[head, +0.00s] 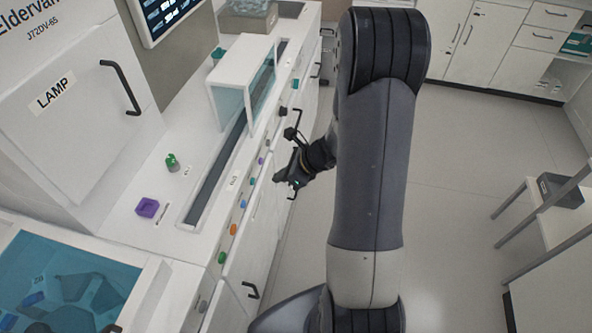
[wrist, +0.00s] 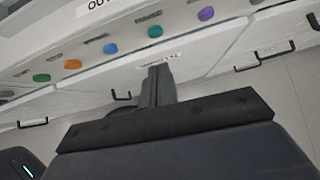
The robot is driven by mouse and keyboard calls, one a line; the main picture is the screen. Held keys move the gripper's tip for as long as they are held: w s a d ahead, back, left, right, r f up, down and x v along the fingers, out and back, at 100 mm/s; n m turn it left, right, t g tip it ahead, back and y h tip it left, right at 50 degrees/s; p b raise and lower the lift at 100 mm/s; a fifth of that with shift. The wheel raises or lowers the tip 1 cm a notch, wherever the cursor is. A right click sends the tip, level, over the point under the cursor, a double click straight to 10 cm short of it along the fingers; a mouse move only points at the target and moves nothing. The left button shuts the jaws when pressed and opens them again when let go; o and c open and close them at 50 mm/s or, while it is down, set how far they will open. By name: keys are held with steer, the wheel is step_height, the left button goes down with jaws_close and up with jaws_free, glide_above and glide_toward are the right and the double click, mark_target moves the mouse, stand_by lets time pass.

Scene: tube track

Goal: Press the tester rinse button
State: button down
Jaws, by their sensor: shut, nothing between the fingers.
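A row of coloured buttons runs along the front edge of the white bench. In the wrist view they are green (wrist: 41,77), orange (wrist: 72,64), blue (wrist: 110,48), teal (wrist: 155,31) and purple (wrist: 206,14). Small labels sit beside them, too small to read, so I cannot tell which one is rinse. In the head view the green (head: 222,257), orange (head: 233,229) and purple (head: 261,160) ones show clearly. My gripper (head: 287,181) is shut and empty, in front of the panel. In the wrist view its fingertips (wrist: 158,72) appear below the teal button, apart from it.
A purple block (head: 147,207) and a small green-topped item (head: 172,162) stand on the bench. A clear-sided white cover (head: 240,80) stands over the track. Drawer handles (head: 250,290) stick out below the buttons. The floor (head: 470,190) to the right is free.

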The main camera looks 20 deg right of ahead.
steer(key=v, duration=0.5)
steer(key=shift+s+d+r, duration=0.15)
steer(key=shift+s+d, duration=0.05)
steer(key=shift+d, duration=0.1)
